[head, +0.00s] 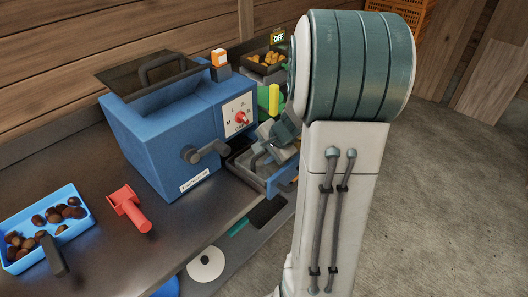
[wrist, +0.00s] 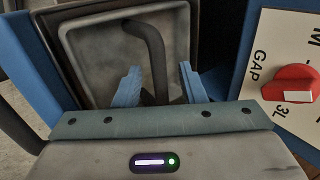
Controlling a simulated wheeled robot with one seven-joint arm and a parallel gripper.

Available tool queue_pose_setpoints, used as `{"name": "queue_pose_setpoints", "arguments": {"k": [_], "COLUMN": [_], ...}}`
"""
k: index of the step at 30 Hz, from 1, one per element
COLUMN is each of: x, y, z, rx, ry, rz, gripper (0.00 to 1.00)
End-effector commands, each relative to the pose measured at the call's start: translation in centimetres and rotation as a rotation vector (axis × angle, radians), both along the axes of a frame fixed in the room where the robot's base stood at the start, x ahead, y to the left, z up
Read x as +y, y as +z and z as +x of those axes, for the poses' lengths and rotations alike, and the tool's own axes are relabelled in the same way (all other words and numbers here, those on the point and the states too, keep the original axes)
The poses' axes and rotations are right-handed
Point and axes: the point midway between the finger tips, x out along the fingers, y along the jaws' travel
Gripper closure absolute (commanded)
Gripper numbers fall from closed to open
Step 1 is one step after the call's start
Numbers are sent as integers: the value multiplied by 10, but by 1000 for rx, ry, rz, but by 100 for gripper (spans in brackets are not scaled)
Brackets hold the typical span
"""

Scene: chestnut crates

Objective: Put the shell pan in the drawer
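The shell pan (wrist: 95,62) is a grey, square, shallow pan with a pale rim and a dark bent handle (wrist: 150,40). It appears to sit in the drawer (head: 283,180), which stands pulled out of the blue machine (head: 160,140) at its right side; the drawer's blue front shows. My gripper (head: 269,145) is over the drawer, low down. In the wrist view its two blue fingers (wrist: 158,78) stand apart, one on each side of the handle, with gaps beside it. My arm hides part of the drawer in the head view.
A red dial (wrist: 292,83) and a crank (head: 205,152) are on the machine. A red tool (head: 130,208) and a blue tray (head: 75,190) of chestnuts lie on the bench at left. A chestnut crate (head: 250,72) stands behind. A white disc (head: 205,263) is in front.

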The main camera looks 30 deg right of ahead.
Motion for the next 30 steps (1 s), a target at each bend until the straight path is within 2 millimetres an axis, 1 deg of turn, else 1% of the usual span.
{"name": "queue_pose_setpoints", "arguments": {"k": [4,8,15,21,25,30], "x": [-1,-5,-14,-21,-23,-25], "y": [6,23,69,100,112,117], "z": [-3,-12,-39,-59,-66,-70], "rx": [-2,-3,-5,-3,-2,-1], "ry": [0,-1,-3,-1,1,-1], "rz": [-2,-2,-3,-2,-1,0], "gripper": [63,63,63,63,63,63]}}
